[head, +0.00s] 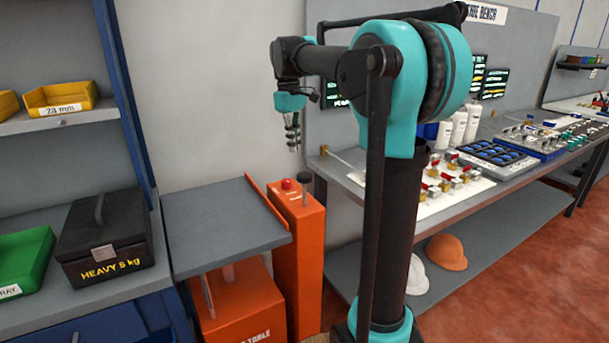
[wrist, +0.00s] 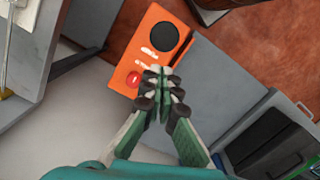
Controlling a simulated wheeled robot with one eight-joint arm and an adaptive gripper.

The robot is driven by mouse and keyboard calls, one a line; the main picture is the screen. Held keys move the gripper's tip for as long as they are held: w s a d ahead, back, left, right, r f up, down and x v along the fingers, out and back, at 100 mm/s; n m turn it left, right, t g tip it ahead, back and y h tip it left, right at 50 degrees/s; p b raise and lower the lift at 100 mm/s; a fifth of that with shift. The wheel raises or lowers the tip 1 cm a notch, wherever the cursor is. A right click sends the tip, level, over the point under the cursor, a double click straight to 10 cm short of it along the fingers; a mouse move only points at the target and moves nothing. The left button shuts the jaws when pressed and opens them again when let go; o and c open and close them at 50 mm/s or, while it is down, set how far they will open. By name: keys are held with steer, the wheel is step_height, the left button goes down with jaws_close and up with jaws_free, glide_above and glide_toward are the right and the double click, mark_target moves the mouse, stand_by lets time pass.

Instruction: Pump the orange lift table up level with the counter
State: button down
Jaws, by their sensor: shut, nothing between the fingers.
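The orange lift table has a grey platform (head: 220,225) over an orange base (head: 240,305). An orange post (head: 298,255) stands at its right, with a red button (head: 288,183) and a dark round-topped pump knob (head: 306,180). In the wrist view the red button (wrist: 133,79) and the black round knob top (wrist: 164,37) show on the post's top. My gripper (head: 293,142) is shut and empty, pointing down above the post. In the wrist view its closed fingertips (wrist: 161,74) overlap the post's top between button and knob, seemingly above it.
A black case marked heavy (head: 105,240) sits on the grey-blue counter (head: 55,315) left of the platform, beside a green tray (head: 25,262). A workbench (head: 450,205) with bottles and parts stands at the right. Helmets (head: 446,252) lie on its lower shelf.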

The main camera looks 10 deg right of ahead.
mark_target(303, 173)
steer(key=shift+s+d+r, duration=0.75)
steer(key=shift+s+r, duration=0.15)
steer(key=shift+s, duration=0.05)
steer(key=shift+s+d+f, duration=0.15)
steer(key=shift+f, duration=1.6)
steer(key=shift+s+d+f, duration=0.1)
steer(key=shift+f, duration=1.65)
